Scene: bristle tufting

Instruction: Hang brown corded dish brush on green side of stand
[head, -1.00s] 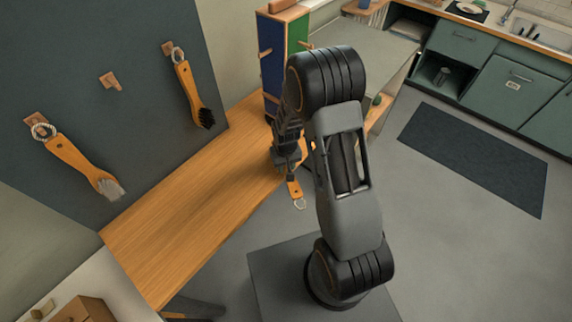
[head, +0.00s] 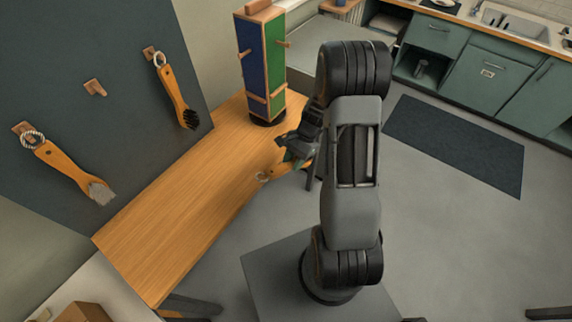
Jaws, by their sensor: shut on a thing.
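My gripper (head: 294,152) is shut on an orange-brown wooden brush handle (head: 278,172) with a light cord loop (head: 262,177) at its end. I hold it near the right edge of the wooden table, in front of the stand; the brush's bristle end is hidden by my gripper and arm. The stand (head: 261,60) is upright at the table's far end. Its blue side (head: 250,65) faces left and its green side (head: 275,60) faces right. A wooden peg (head: 284,44) sticks out from the green side and another (head: 245,53) from the blue side.
Two corded brushes hang on the dark wall board, one with dark bristles (head: 175,97) and one with grey bristles (head: 67,172). An empty peg (head: 95,87) sits between them. The table (head: 190,200) is mostly bare. A dark mat (head: 455,145) lies on the floor at right.

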